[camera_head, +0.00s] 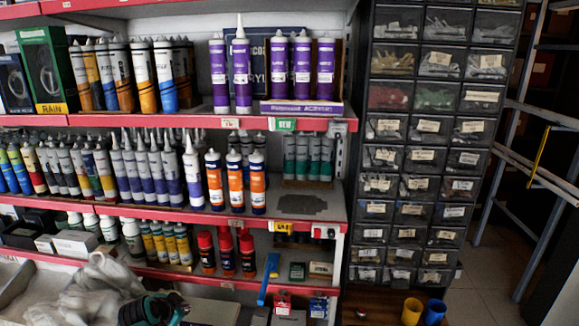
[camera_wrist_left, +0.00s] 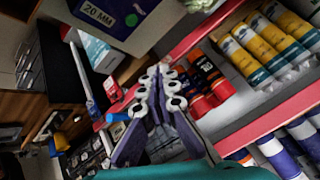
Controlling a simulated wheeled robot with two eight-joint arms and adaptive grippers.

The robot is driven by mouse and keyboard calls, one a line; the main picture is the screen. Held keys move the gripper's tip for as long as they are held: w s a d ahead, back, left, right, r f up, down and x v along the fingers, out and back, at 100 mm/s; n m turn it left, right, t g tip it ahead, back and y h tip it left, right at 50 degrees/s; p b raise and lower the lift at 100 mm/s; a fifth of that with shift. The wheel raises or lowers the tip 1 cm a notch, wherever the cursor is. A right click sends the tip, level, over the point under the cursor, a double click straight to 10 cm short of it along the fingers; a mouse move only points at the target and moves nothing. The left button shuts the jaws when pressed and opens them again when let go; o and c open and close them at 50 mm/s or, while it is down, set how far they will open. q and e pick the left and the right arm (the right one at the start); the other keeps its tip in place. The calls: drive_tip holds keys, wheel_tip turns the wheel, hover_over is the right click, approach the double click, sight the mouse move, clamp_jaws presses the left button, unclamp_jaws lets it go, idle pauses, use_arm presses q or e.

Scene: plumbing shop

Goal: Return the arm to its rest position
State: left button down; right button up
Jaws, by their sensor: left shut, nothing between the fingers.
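My left arm (camera_head: 100,290), pale grey, comes in at the lower left of the head view. My left gripper (camera_head: 180,308), teal and dark, is at its end, low in front of the bottom shelves. In the left wrist view the two fingers of the left gripper (camera_wrist_left: 158,76) are together, with nothing seen between them. Its tips point towards the red-edged shelf with red-capped tubes (camera_wrist_left: 208,82). My right gripper is not in view.
Red-edged shelves (camera_head: 180,215) hold many sealant tubes (camera_head: 155,170). A tall dark drawer cabinet (camera_head: 415,150) stands right of them. Yellow (camera_head: 411,312) and blue (camera_head: 434,312) cups are at the lower right. A metal rack (camera_head: 500,160) is at far right, with open floor (camera_head: 490,275) beside it.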

use_arm(q)
drive_tip(key=s+d+r+n, duration=0.1)
drive_tip(key=s+d, duration=0.3)
drive_tip(key=s, duration=0.4)
drive_tip(key=s+d+r+n+g, duration=0.1)
drive_tip(key=s+d+r+n, duration=0.1)
drive_tip(key=s+d, duration=0.3)
drive_tip(key=s+d+r+n, duration=0.2)
drive_tip(key=s+d+n, duration=0.2)
drive_tip(key=s, duration=0.6)
drive_tip(key=shift+s+d, duration=0.35)
drive_tip(key=shift+d, duration=0.25)
